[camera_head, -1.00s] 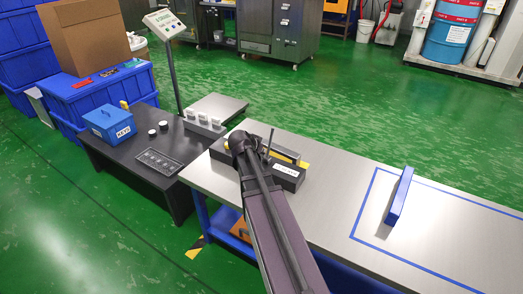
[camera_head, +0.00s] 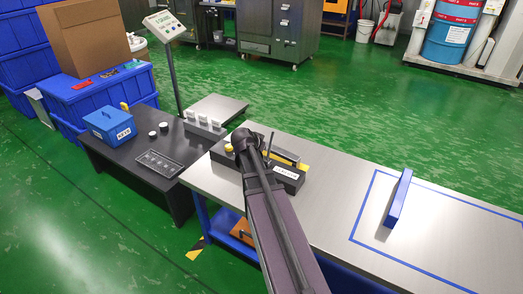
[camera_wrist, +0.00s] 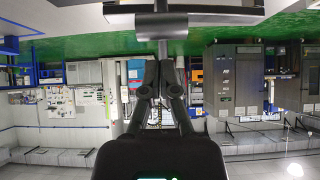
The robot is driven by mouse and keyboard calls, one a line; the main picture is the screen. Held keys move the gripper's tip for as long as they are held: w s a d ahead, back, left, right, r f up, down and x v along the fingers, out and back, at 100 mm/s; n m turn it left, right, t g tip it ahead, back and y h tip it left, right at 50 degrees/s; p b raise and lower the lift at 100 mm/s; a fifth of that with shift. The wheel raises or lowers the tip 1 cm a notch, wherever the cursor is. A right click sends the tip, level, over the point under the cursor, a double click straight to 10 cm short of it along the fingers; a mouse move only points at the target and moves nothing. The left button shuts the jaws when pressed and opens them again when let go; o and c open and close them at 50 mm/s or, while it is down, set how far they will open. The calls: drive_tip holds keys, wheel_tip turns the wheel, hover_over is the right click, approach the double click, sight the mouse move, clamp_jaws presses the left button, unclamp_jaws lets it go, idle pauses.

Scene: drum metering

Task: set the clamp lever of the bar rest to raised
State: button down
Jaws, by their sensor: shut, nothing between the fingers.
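The bar rest (camera_head: 287,174) is a dark block with a white label and yellow parts, standing on the left part of the steel table. A thin dark rod (camera_head: 270,143), seemingly its clamp lever, stands nearly upright above it. My arm covers part of the rest and hides my fingers in the head view. In the wrist view my gripper (camera_wrist: 160,62) is shut and empty. A grey stem (camera_wrist: 163,46) lies just beyond the fingertips, below a dark and pale crosspiece (camera_wrist: 205,20). I cannot tell whether fingers and stem touch.
A blue bar (camera_head: 399,198) lies on the steel table (camera_head: 335,190) inside a blue taped outline. A dark bench (camera_head: 125,165) at left holds a blue box (camera_head: 109,122), small round items and a panel. A scale display (camera_head: 164,25) stands behind. The table's middle is clear.

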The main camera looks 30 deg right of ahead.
drive_tip(key=shift+w+d+r+p, duration=0.15)
drive_tip(key=shift+d+r+p, duration=0.15)
drive_tip(key=shift+r, duration=0.2)
drive_tip(key=shift+w+d+r+p, duration=0.1)
drive_tip(key=shift+d+r+p, duration=0.1)
drive_tip(key=shift+r+p, duration=0.2)
drive_tip(key=s+a+r+p, duration=0.3)
drive_tip(key=s+a, duration=0.1)
drive_tip(key=a, duration=0.4)
drive_tip(key=shift+r, duration=0.3)
drive_tip(key=s+a+f+n+g+y, duration=0.1)
drive_tip(key=s+a+f+n+y, duration=0.2)
drive_tip(key=a, duration=0.4)
drive_tip(key=s+a+f+n+g+y, duration=0.1)
drive_tip(key=s+a+n+g+y, duration=0.1)
drive_tip(key=s+a+n, duration=0.4)
drive_tip(key=s+a+f+n+g+y, duration=0.1)
drive_tip(key=s+a+f+n+y, duration=0.15)
drive_tip(key=a, duration=0.65)
wheel_tip(320, 180, up, 20)
drive_tip(key=n+p, duration=0.1)
drive_tip(key=p, duration=1.8)
drive_tip(key=shift+w+y, duration=0.25)
drive_tip(key=shift+y, duration=0.2)
